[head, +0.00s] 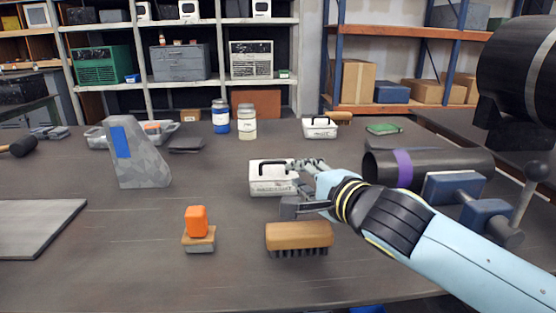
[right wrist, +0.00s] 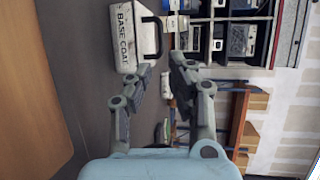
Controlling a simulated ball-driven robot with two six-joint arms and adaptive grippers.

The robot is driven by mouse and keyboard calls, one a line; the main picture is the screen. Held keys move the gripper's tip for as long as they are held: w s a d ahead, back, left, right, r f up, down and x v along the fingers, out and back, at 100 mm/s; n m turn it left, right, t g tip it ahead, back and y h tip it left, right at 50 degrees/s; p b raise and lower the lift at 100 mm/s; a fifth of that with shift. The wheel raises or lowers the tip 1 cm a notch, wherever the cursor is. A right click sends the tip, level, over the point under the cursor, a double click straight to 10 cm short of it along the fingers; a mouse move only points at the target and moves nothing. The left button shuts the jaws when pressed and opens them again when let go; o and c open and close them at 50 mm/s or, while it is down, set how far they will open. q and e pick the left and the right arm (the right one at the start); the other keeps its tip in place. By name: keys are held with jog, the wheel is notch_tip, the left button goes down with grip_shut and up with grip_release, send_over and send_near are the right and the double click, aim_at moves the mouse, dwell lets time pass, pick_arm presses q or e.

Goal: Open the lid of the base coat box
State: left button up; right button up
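The base coat box (head: 270,180) is a white box with a black handle on top, standing upright mid-table in the head view. In the right wrist view the box (right wrist: 126,40) shows its BASE COAT label and the handle; its lid looks closed. My right gripper (head: 293,187) is at the right end of the box in the head view. In the right wrist view its fingers (right wrist: 161,68) are spread with nothing between them, and the box is just beyond the tips. I cannot tell whether a finger touches it. My left gripper is not in view.
A wooden brush (head: 299,236) lies just in front of my right gripper. An orange-topped block (head: 197,222) is front left. A dark pipe with a purple band (head: 404,168) lies right. Another white box (head: 320,128) and two jars (head: 246,122) stand behind.

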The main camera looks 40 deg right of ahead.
aim_at(275, 163)
jog(key=x, duration=0.5)
jog(key=shift+w+a+r, duration=0.1)
jog(key=shift+r, duration=0.05)
jog(key=x, duration=0.3)
jog(key=shift+w, duration=0.35)
jog(key=shift+w+f, duration=0.25)
jog(key=shift+w, duration=0.15)
grip_shut()
pick_arm(q)
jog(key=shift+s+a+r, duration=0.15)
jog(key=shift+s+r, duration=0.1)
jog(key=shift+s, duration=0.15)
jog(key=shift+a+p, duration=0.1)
jog(key=shift+p, duration=0.2)
